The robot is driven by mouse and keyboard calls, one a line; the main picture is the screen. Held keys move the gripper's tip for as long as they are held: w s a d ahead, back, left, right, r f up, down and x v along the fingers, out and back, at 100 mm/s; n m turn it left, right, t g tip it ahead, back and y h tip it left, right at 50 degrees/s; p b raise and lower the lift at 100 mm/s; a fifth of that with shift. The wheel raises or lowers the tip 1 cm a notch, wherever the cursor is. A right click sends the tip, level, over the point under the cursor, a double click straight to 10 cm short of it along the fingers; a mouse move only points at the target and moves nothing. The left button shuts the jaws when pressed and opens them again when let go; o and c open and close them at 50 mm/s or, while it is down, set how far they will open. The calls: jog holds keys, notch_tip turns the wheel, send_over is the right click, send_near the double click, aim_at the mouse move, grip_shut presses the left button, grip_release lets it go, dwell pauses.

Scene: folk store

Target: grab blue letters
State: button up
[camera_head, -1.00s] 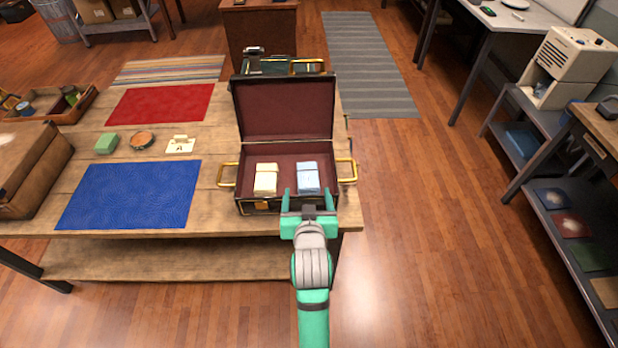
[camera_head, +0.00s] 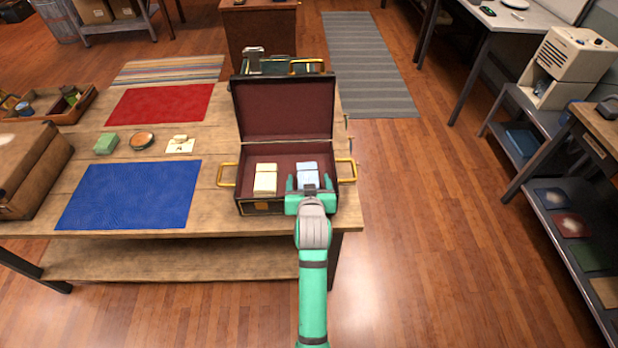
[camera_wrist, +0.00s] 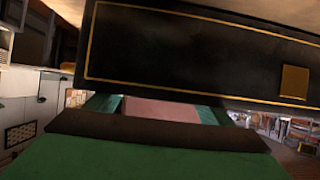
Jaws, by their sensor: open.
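The blue letters (camera_head: 307,169) lie as a pale blue stack in the right part of an open dark case (camera_head: 247,208) with a maroon lining. A cream stack of letters (camera_head: 265,180) lies to their left in the same case. My green gripper (camera_head: 309,184) is open at the near side of the blue letters and hides their lower part. I cannot tell whether its fingers touch them. In the wrist view, the case's black outer wall with gold trim (camera_wrist: 190,50) fills the upper part, and the letters are not visible there.
The case's raised lid (camera_head: 284,108) stands behind the letters, and brass handles (camera_head: 228,174) stick out at its sides. A blue mat (camera_head: 130,195) and a red mat (camera_head: 160,103) lie left on the wooden table. A cardboard box (camera_head: 25,175) stands at far left.

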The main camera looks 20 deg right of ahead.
jog(key=shift+x, duration=1)
jog(key=c, duration=1.2)
jog(key=shift+r, duration=0.1)
